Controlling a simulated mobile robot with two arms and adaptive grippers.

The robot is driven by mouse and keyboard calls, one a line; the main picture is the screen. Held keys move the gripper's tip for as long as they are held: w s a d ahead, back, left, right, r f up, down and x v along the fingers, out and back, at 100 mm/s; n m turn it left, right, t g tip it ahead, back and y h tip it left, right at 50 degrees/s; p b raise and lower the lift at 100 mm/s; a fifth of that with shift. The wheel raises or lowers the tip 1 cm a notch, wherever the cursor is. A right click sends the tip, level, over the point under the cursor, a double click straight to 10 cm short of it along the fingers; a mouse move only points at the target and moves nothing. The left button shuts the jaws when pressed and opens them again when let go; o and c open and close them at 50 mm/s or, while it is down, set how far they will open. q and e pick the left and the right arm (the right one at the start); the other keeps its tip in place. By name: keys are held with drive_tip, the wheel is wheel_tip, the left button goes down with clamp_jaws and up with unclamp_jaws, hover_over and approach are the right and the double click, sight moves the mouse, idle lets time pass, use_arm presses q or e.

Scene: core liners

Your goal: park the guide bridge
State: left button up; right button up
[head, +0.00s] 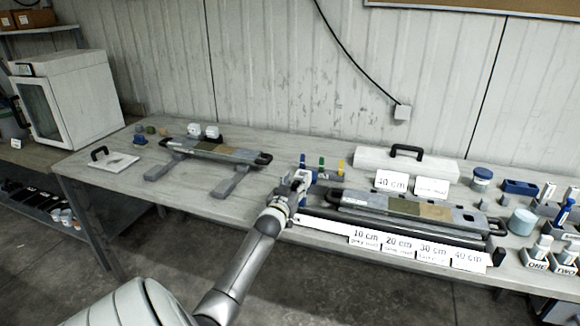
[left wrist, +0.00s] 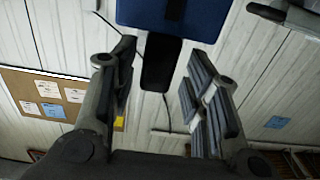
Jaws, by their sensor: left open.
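A long bridge-like plate with grey and tan panels (head: 410,208) lies over a dark rail at the right of the table in the head view. A black handle (head: 497,228) shows at its right end. My left gripper (head: 303,178) is open near its left end; the arm partly covers that area. In the left wrist view, a black bar (left wrist: 160,62) below a blue block (left wrist: 170,12) shows between the spread fingers. I cannot tell which objects these are, or whether anything touches the fingers. My right gripper is not in view.
A similar handled plate (head: 215,150) rests on two grey supports (head: 228,182) at the left. A white handled case (head: 375,160) stands at the back. Length labels (head: 398,246) line the front edge. Jars and blocks crowd the right; bare table lies left of my arm.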

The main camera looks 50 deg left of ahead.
use_arm(q)
drive_tip(key=v, duration=1.1)
drive_tip(key=shift+s, duration=0.45)
